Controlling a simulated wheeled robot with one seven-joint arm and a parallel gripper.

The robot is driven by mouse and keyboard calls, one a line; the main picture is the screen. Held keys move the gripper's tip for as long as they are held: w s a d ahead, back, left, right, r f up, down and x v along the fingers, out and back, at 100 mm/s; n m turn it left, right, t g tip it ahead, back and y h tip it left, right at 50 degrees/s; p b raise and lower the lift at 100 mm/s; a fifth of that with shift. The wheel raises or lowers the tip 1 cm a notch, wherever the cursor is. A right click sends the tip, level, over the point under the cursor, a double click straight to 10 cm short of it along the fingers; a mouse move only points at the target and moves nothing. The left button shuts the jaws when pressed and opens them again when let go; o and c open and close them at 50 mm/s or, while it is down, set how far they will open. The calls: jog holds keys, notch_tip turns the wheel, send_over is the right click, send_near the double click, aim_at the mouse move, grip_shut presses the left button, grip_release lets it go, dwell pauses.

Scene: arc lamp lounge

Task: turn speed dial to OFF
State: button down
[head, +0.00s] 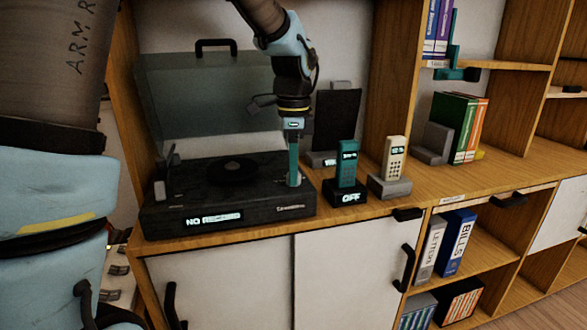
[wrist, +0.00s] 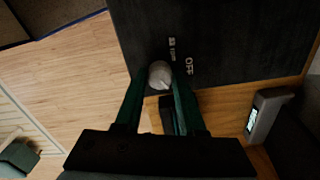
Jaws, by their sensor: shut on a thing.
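The speed dial is a small light grey knob (wrist: 160,73) on the dark top of the record player (head: 230,222). White markings, "OFF" and one that looks like "33 rpm", sit just right of it in the wrist view. My gripper (wrist: 159,80) points down at the player's right end, its green fingers shut on the knob from both sides. In the head view my gripper (head: 294,182) hides the knob. I cannot tell which marking the knob points to. The player's front display reads "NO RECORD".
The player's clear lid (head: 205,100) stands open behind. A teal handset (head: 347,165) in a black dock reading "OFF" and a cream handset (head: 394,155) in a grey dock stand close on the right. A dark upright panel (head: 337,118) is behind my gripper. Wooden shelf walls flank the space.

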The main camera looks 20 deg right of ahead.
jog(key=shift+n+p, duration=0.3)
jog(key=shift+n, duration=0.1)
jog(key=shift+r+n+p, duration=0.1)
jog(key=shift+n+p, duration=0.3)
jog(key=shift+n, duration=0.2)
jog(key=n+p, duration=0.2)
jog(key=n, duration=0.1)
jog(key=n+p, duration=0.2)
jog(key=n, duration=0.4)
jog(key=shift+n, duration=0.3)
jog(key=c, duration=0.5)
grip_release()
notch_tip(320, 180, up, 11)
jog(key=shift+f, duration=0.2)
